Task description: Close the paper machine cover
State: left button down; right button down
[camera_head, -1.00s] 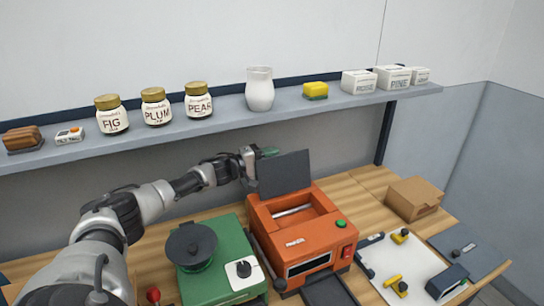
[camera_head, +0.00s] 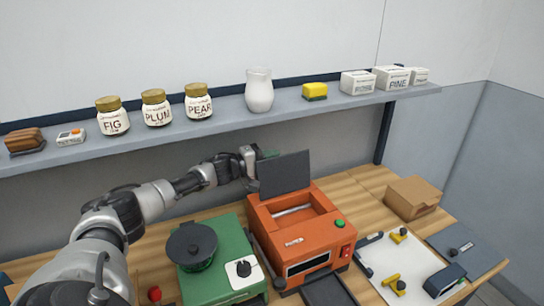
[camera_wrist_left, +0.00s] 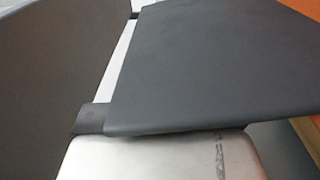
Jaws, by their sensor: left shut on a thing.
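The orange paper machine (camera_head: 300,240) stands on the wooden bench with its dark grey cover (camera_head: 286,174) raised nearly upright at the back. Its open bay shows a pale roller (camera_head: 293,210). My left gripper (camera_head: 254,160) is at the cover's upper left edge, its tips partly hidden behind the cover. In the left wrist view the dark cover (camera_wrist_left: 210,65) fills much of the picture, right against a metal finger, and the gripper is shut on its edge. My right gripper is not in view.
A green machine (camera_head: 225,262) with a round dark top stands left of the paper machine. A cardboard box (camera_head: 413,198) and a white board (camera_head: 400,262) with small yellow items lie to the right. A shelf (camera_head: 225,122) with jars and a jug runs above.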

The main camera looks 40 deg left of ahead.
aim_at(278, 164)
pick_arm(q)
jog(key=d+p, duration=0.1)
jog(key=s+r+p, duration=0.1)
jog(key=p, duration=0.1)
jog(key=shift+d+m, duration=0.4)
jog(key=shift+s+d+r+m+p, duration=0.1)
jog(key=shift+s+d+m+p, duration=0.15)
jog(key=shift+d+m+p, duration=0.25)
jog(key=shift+s+d+r+m+p, duration=0.1)
jog(key=shift+s+d+m+p, duration=0.15)
jog(key=shift+d+m+p, duration=0.3)
jog(key=shift+s+d+m+p, duration=0.3)
jog(key=shift+d+m, duration=0.15)
jog(key=shift+m, duration=0.25)
jog(key=shift+s+d+m+p, duration=0.2)
jog(key=shift+d+m+p, duration=0.15)
jog(key=shift+m, duration=0.3)
jog(key=shift+r, duration=0.1)
jog(key=c, duration=1.3)
grip_release()
jog(key=shift+c, duration=0.2)
jog(key=shift+o, duration=0.7)
jog(key=shift+a, duration=0.15)
